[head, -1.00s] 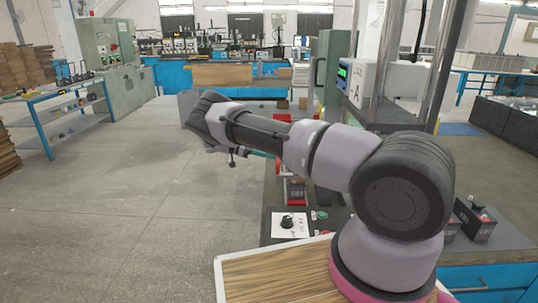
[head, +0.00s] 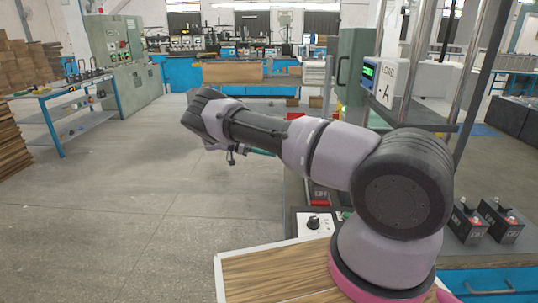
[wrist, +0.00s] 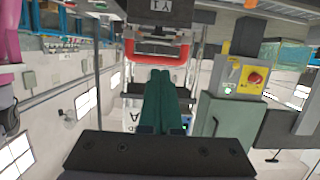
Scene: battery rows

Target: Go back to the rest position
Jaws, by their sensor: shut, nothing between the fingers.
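My gripper shows in the wrist view (wrist: 165,125), with its two green fingers together and nothing between them. In the head view my arm reaches out to the left above the floor. The gripper there is mostly hidden behind the wrist, and only a sliver of green shows below the forearm. Two dark batteries (head: 468,222) (head: 500,220) with red-marked tops stand on the bench at the right, apart from my gripper. A red and dark object (head: 318,195) is partly hidden behind my arm.
A load tester (head: 385,82) marked A stands behind my arm at the right, among metal posts. A knob panel (head: 314,224) lies near a wood-topped surface (head: 270,275). A blue-framed shelf table (head: 70,108) stands at the left. The floor (head: 130,210) between is clear.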

